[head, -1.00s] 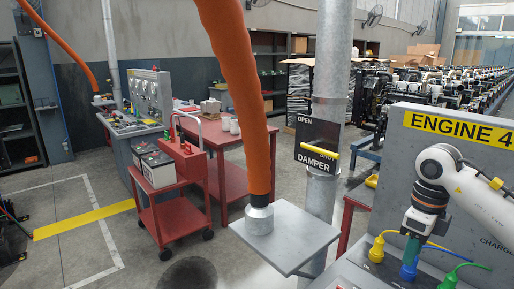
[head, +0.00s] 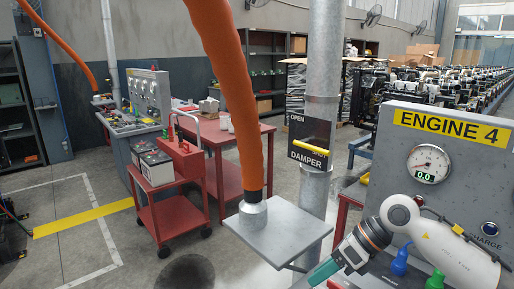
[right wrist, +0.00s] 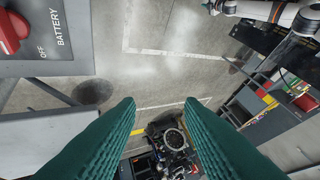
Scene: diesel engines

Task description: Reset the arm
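My right arm comes in from the lower right in the head view, in front of the ENGINE 4 panel (head: 450,118). Its gripper (head: 322,272) points down and left, below the grey square plate (head: 285,238). In the right wrist view the two green fingers of the right gripper (right wrist: 160,103) stand wide apart with nothing between them. A white arm, seemingly my left one, shows at the top right of the wrist view; the state of its gripper cannot be made out. The left gripper is outside the head view.
A steel post with a DAMPER sign (head: 309,140) and an orange hose (head: 232,100) stand near the plate. Blue (head: 400,262) and green (head: 436,279) plugs sit beside my arm. A red BATTERY switch (right wrist: 12,32) is at the wrist view's left.

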